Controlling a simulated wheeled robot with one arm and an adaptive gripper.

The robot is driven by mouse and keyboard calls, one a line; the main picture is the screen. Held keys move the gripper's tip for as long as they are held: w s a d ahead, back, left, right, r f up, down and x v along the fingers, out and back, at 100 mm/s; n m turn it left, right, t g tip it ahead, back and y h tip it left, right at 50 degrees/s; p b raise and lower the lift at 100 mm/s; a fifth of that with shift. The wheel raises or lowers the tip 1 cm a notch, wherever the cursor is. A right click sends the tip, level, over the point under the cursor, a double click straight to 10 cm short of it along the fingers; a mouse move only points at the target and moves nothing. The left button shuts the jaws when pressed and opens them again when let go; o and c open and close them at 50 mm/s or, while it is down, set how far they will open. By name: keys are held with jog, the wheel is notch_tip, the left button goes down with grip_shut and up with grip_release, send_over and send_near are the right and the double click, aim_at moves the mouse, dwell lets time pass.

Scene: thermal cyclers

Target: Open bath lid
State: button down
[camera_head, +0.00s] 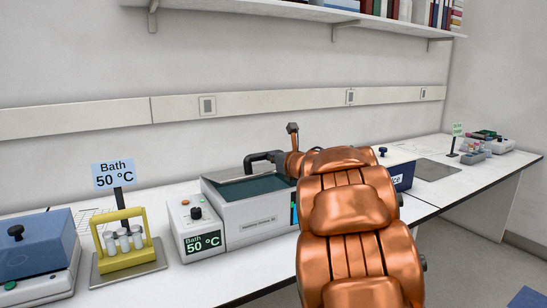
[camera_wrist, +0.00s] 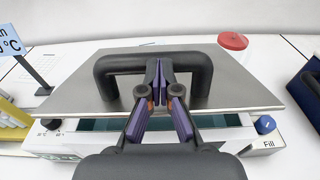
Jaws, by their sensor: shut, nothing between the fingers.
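The bath (camera_head: 240,215) is a grey box with a green "Bath 50 °C" display on the bench. Dark teal water (camera_head: 250,189) shows in its opening. Its grey metal lid (camera_wrist: 225,92) bears a black arched handle (camera_wrist: 107,78); the handle also shows at the back of the bath in the head view (camera_head: 262,158). A teal strip shows below the lid's near edge in the wrist view, so the lid does not fully cover the bath. My gripper (camera_wrist: 159,78) is shut and empty, its purple fingertips at the handle's middle bar. Contact is unclear. My copper arm hides the bath's right end.
A yellow tube rack (camera_head: 122,243) and a blue-lidded device (camera_head: 38,245) stand left of the bath. A "Bath 50 °C" sign (camera_head: 114,175) stands behind the rack. A red round cap (camera_wrist: 233,41) lies behind the lid. A shelf (camera_head: 290,12) hangs above.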

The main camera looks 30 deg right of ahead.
jog(key=shift+w+r+g+p, duration=0.2)
jog(key=shift+w+g+p, duration=0.1)
jog(key=shift+p, duration=0.95)
